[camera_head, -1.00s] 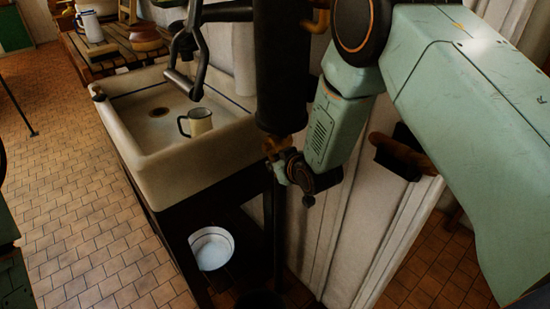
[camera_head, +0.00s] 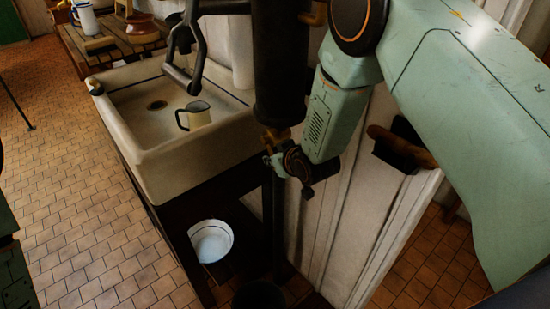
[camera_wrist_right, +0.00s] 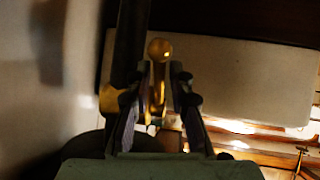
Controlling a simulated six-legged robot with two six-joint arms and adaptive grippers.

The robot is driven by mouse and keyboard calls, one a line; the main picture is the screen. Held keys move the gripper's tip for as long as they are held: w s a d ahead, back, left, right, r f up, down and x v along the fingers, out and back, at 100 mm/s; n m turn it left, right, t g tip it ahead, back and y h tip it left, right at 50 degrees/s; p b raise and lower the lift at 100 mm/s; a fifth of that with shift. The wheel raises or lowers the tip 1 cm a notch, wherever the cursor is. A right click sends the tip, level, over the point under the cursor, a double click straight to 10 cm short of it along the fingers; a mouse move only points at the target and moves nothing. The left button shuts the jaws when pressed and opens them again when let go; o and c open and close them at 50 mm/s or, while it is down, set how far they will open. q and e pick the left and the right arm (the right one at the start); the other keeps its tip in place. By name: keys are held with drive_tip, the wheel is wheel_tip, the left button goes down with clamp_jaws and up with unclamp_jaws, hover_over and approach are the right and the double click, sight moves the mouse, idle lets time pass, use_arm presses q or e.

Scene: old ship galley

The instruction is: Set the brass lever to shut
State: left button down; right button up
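The brass lever (camera_wrist_right: 158,80), with a round knob at its end, shows in the right wrist view between the two fingers of my right gripper (camera_wrist_right: 158,98). The fingers stand apart on either side of it; firm contact cannot be made out. In the head view my right gripper (camera_head: 290,163) is at the lower end of the dark pump body (camera_head: 281,65), by a small brass part (camera_head: 275,136). The arm and gripper hide most of the lever there. My left gripper is not in view.
A pale sink (camera_head: 165,160) holds an enamel mug (camera_head: 197,116), with a dark pump handle (camera_head: 190,65) above. A white bowl (camera_head: 211,241) sits on the shelf below. A wooden table (camera_head: 112,47) stands behind. Tiled floor is free at left.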

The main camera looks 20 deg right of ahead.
drive_tip(key=v, duration=1.2)
drive_tip(key=shift+c, duration=0.4)
